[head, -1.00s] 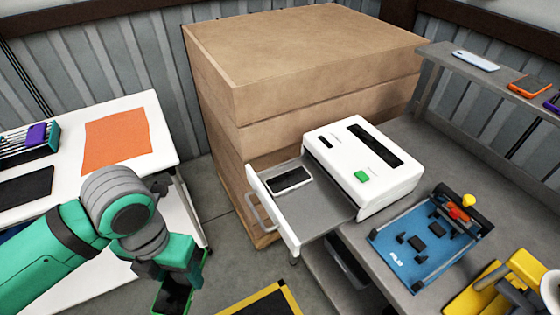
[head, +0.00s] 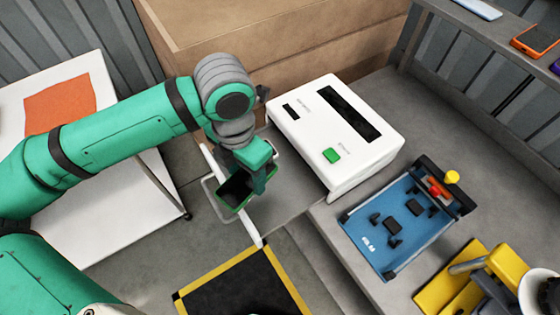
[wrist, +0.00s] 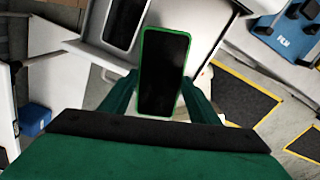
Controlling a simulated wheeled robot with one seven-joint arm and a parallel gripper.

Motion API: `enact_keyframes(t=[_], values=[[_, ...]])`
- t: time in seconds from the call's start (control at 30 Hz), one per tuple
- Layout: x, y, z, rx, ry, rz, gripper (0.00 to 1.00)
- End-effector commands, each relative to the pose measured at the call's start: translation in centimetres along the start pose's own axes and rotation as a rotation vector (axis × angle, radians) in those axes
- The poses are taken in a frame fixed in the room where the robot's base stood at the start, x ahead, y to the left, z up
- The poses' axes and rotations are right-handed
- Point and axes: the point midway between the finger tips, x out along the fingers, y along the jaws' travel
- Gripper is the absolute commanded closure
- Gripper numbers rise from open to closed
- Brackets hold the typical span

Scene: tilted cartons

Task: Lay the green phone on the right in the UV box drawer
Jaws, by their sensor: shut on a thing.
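The green phone (head: 234,191), dark-screened with a green rim, is held by my gripper (head: 257,172) above the front of the open drawer. In the wrist view the green phone (wrist: 163,70) sits between the two fingers of my gripper (wrist: 161,88). The white UV box (head: 310,108) has a green button on top. Its drawer (head: 290,192) is pulled out, with a grey floor and a white front. A pale-edged phone (wrist: 126,22) lies in the drawer, to the left of the green one in the wrist view; my arm hides it in the head view.
A blue repair mat (head: 375,240) with small black parts lies right of the drawer. A yellow device (head: 480,280) stands at lower right. Cardboard cartons (head: 220,35) are stacked behind. A white table (head: 110,220) with an orange cloth (head: 60,98) is at left.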

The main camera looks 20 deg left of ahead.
Motion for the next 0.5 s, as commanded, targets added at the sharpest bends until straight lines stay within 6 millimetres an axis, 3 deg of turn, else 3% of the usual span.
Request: enact_keyframes(t=[0.03,0.2,0.5], values=[[0.1,-0.9,1.4,0.065,-0.001,-0.001,0.72],[0.2,-3.1,4.6,0.235,0.000,0.000,0.72],[0.7,-4.0,5.8,0.312,0.002,-0.001,0.72]])
